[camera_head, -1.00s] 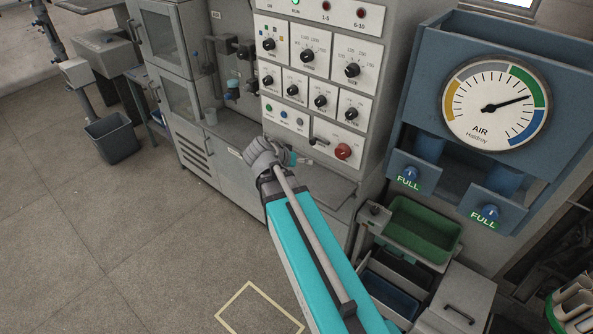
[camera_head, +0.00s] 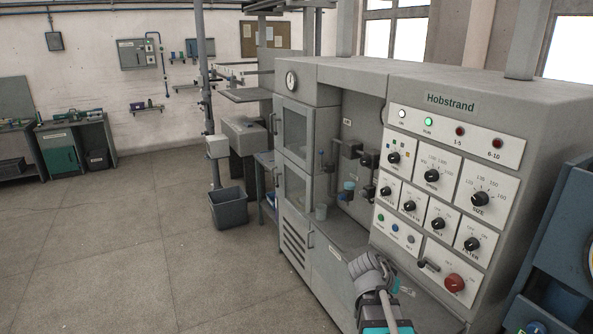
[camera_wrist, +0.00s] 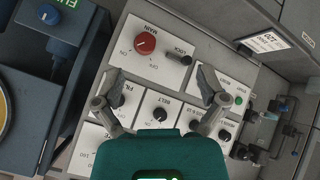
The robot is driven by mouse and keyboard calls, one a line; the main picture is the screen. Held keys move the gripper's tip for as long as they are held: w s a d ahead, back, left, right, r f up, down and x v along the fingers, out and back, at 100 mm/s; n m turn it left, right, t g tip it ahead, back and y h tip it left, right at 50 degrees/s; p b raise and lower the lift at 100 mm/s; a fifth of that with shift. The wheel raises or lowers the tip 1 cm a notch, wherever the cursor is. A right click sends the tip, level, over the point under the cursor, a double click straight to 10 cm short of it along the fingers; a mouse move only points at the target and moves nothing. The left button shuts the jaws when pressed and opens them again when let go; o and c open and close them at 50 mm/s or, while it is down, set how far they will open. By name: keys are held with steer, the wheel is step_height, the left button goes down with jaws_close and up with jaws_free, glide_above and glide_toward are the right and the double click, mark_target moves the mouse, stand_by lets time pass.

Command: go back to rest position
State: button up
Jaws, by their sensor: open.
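My gripper (camera_wrist: 160,82) is open and empty in the wrist view, its two grey fingers spread apart. Behind them is the control panel (camera_wrist: 158,75) with black knobs, a red MAIN knob (camera_wrist: 145,43) and a LOCK lever (camera_wrist: 184,59). In the head view, my teal and grey arm is at the bottom, in front of the machine; the gripper's fingers cannot be made out there. The Hobstrand control panel (camera_head: 445,190) stands behind it, with its red knob (camera_head: 454,283) to the right of my arm. The RUN lamp (camera_head: 428,122) is lit green.
A cabinet with clear doors (camera_head: 293,132) stands left of the panel. A grey bin (camera_head: 228,208) is on the floor beside it. A blue unit (camera_head: 562,250) is close at the right edge. Open floor (camera_head: 120,235) lies to the left; a workbench (camera_head: 75,145) stands far left.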

steer(key=s+a+f+n+g+y+b, duration=0.1)
steer(key=s+a+f+n+y+b, duration=0.2)
steer(key=a+f, duration=0.4)
steer(key=s+a+f+n+g+y+b, duration=0.1)
steer(key=s+a+f+n+y+b, duration=0.2)
steer(key=a, duration=0.8)
step_height(320, 180, down, 4)
steer(key=n+y+b, duration=0.2)
steer(key=shift+s+r+y, duration=0.15)
steer(key=shift+s+y, duration=0.15)
steer(key=shift+s, duration=0.05)
stand_by(0.5)
